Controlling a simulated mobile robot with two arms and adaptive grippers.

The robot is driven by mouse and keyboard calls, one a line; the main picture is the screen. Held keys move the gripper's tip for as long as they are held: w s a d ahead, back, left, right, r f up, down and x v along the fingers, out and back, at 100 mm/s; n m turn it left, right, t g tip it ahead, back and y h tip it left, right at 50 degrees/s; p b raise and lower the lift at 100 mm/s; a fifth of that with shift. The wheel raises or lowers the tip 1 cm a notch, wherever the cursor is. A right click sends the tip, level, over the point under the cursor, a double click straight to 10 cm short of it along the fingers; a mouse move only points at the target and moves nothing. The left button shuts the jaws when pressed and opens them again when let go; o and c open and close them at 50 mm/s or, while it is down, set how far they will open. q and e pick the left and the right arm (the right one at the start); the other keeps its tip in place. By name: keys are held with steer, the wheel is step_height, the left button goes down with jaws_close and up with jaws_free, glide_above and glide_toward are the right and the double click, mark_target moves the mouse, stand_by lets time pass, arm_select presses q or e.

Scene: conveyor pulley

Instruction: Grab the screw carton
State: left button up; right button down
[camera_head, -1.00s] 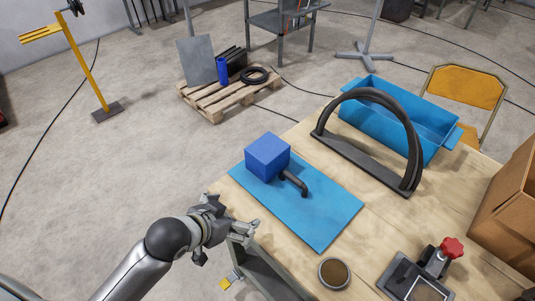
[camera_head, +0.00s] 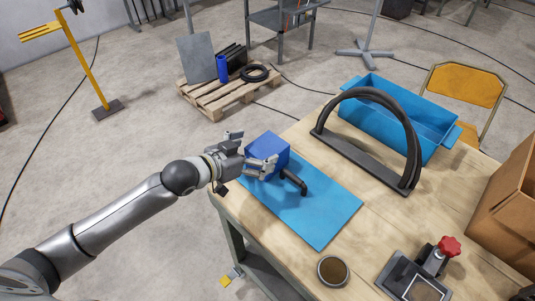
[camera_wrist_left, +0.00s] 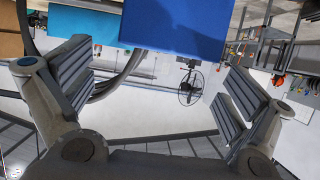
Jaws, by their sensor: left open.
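The screw carton appears to be the blue box (camera_head: 270,152), standing on the far left part of a light blue mat (camera_head: 325,218) on the wooden table. In the left wrist view the dark blue box (camera_wrist_left: 175,25) fills the top middle, beyond the fingers. My left gripper (camera_head: 250,150) is open and empty at the left side of the box. Its fingers spread toward the box, one at the back and one across its front in the head view. In the left wrist view the gripper (camera_wrist_left: 150,90) has clear space between its fingers. My right gripper is out of view.
A bent black handle-like piece (camera_head: 292,182) lies on the mat beside the box. A black arch (camera_head: 405,125), a blue bin (camera_head: 425,145), a brown cardboard box (camera_head: 505,205), a round brown-topped dish (camera_head: 333,271) and a red-knobbed device (camera_head: 440,258) surround it.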

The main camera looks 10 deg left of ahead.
mark_target(267, 146)
arm_select(q)
steer(key=shift+a+p+x, duration=0.1)
steer(key=shift+p+x, duration=0.25)
steer(key=shift+x, duration=0.75)
steer(key=shift+a+p+x, duration=0.15)
steer(key=shift+p+x, duration=0.2)
steer(key=shift+x, duration=1.6)
steer(key=shift+s+f, duration=0.15)
steer(key=shift+f, duration=0.05)
steer(key=shift+a, duration=0.1)
steer(key=shift+r, duration=0.1)
steer(key=c, duration=1.2)
